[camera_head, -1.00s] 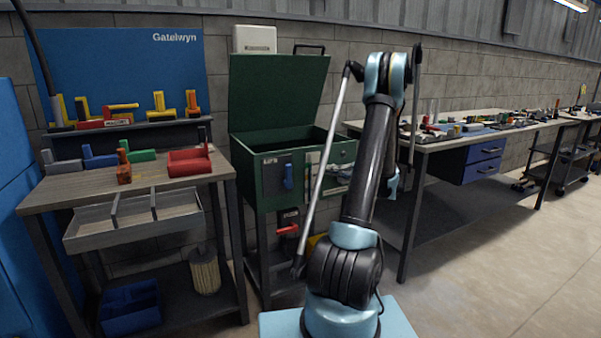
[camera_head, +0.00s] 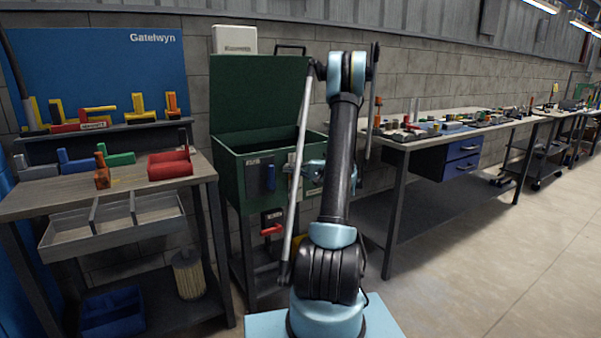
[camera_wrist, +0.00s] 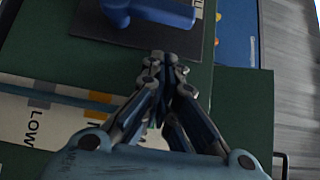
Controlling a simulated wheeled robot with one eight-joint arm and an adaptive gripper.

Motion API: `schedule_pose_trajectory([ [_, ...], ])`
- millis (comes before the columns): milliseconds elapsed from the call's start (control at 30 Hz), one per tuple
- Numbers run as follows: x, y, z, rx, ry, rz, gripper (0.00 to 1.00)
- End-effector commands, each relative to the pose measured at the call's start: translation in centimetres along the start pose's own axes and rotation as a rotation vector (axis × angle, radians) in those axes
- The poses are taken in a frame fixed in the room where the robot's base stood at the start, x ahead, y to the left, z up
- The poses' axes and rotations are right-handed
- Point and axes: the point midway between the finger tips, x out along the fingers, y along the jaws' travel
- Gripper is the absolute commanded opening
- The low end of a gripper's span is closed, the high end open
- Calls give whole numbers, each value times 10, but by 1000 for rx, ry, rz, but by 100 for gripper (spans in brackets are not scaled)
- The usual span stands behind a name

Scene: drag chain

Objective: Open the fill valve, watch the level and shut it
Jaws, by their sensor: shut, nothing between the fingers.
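A dark green tank (camera_head: 235,185) with its lid raised stands on a frame left of my arm. On its front is a blue lever handle (camera_head: 269,177), hanging down over a dark plate. It also shows at the top of the wrist view (camera_wrist: 150,12). Right of it in the head view is a pale level gauge with a "LOW" mark (camera_wrist: 38,122), partly hidden by my arm. My gripper (camera_wrist: 165,62) is shut and empty, in front of the green face. Its tips appear beside the dark plate, close to the blue handle; contact cannot be told.
A red lever (camera_head: 271,230) sits below the tank. A workbench (camera_head: 110,195) with coloured blocks and a divided tray stands left. A long bench (camera_head: 440,142) with small parts runs right along the wall. The floor (camera_head: 500,260) at right is clear.

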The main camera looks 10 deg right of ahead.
Motion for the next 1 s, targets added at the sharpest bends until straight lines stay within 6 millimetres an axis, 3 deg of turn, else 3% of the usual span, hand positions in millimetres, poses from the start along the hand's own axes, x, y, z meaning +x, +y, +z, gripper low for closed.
schedule_pose_trajectory([
  [133,14,0,16,0,-1,0,0],
  [367,22,0,25,0,1,0,0],
  [1000,13,-2,22,-33,16,33,0],
])
